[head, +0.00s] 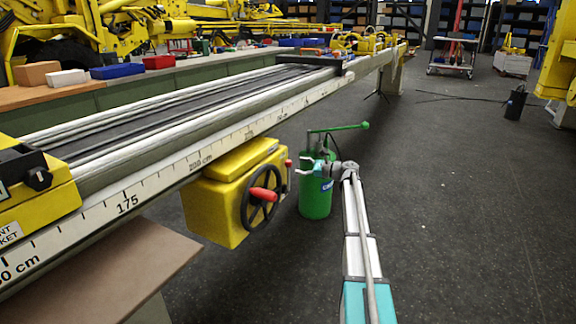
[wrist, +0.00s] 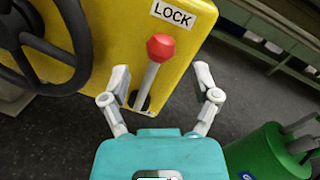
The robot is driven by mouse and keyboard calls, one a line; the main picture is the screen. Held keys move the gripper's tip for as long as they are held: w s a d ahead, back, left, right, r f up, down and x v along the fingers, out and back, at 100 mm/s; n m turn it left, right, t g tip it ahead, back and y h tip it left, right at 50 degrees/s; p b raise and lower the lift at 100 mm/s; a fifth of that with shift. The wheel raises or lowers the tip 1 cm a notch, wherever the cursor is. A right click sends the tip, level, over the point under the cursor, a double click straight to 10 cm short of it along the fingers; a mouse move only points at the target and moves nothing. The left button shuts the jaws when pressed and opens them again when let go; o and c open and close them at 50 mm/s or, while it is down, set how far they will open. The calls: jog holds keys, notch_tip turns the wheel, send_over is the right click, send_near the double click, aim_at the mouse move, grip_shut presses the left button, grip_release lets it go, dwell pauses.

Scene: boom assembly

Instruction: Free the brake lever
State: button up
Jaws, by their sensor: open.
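The brake lever (wrist: 150,82) is a grey shaft with a red ball knob (wrist: 161,47), rising from a dark slot in the yellow box (wrist: 125,25) under a LOCK label (wrist: 173,14). In the head view the red knob (head: 288,163) shows small at the box's right side. My gripper (wrist: 162,82) is open, with one finger on each side of the lever in the wrist picture. No contact shows, and I cannot tell the depth between fingers and shaft. In the head view my gripper (head: 302,171) is just right of the lever, in front of the green can.
A black handwheel (head: 258,197) with a red handle is on the box, left of the lever. A green can (head: 316,197) with a pump handle stands close by my gripper. The long boom rail (head: 130,190) runs above the box.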

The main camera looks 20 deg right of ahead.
aim_at(287, 163)
jog(key=shift+x, duration=2.6)
jog(key=c, duration=1.1)
jog(key=shift+a, duration=0.35)
jog(key=shift+d, duration=0.1)
